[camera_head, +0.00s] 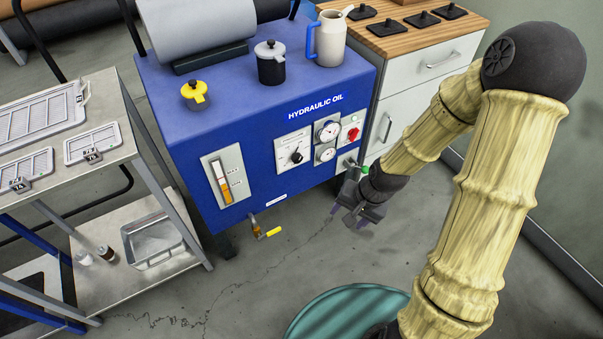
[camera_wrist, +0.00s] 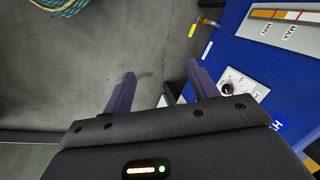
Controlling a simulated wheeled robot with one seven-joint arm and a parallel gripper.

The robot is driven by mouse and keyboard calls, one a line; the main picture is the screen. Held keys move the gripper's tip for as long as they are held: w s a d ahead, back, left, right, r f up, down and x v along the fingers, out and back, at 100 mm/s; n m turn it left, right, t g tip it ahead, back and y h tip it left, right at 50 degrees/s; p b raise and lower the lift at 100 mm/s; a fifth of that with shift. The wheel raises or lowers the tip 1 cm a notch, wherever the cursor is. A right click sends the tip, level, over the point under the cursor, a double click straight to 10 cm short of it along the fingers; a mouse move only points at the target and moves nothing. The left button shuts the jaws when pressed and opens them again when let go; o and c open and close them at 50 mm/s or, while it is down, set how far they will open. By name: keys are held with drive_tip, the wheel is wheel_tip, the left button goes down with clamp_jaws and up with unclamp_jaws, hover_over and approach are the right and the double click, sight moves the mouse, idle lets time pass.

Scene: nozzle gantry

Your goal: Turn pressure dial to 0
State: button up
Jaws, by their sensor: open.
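The pressure dial (camera_head: 296,157) is a black knob on a white scale plate on the front of the blue hydraulic oil unit (camera_head: 240,120). It also shows in the wrist view (camera_wrist: 227,88), just right of my right finger. Its scale is too small to read. My gripper (camera_head: 347,214) is open and empty, low in front of the unit and to the right of the dial, not touching it. In the wrist view, the purple fingers of my gripper (camera_wrist: 160,70) are spread apart with floor between them.
Two round gauges (camera_head: 327,130) and a red switch (camera_head: 353,133) sit right of the dial. A level gauge (camera_head: 220,180) is at left. A yellow-handled valve (camera_head: 273,232) sticks out below. A metal cart (camera_head: 125,150) stands left, a white drawer cabinet (camera_head: 425,75) right.

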drive_tip(key=w+a+f+m+t+y+b, duration=0.1)
drive_tip(key=w+a+f+m+y+b, duration=0.3)
drive_tip(key=f+b, duration=0.4)
drive_tip(key=w+a+f+m+t+y+b, duration=0.25)
drive_tip(key=a+f+m+b, duration=0.35)
drive_tip(key=f, duration=0.5)
drive_tip(key=w+d+m+t+y+b, duration=0.1)
drive_tip(key=w+d+m+t+b, duration=0.2)
drive_tip(key=w+m+b, duration=0.3)
drive_tip(key=w+d+m+t+y+b, duration=0.1)
drive_tip(key=w+d+m+t+b, duration=0.2)
drive_tip(key=w+m+t+b, duration=0.3)
drive_tip(key=shift+w+d, duration=0.3)
drive_tip(key=shift+w, duration=0.05)
drive_tip(key=shift+t, duration=0.25)
drive_tip(key=b, duration=0.5)
approach(299, 160)
drive_tip(key=x, duration=0.9)
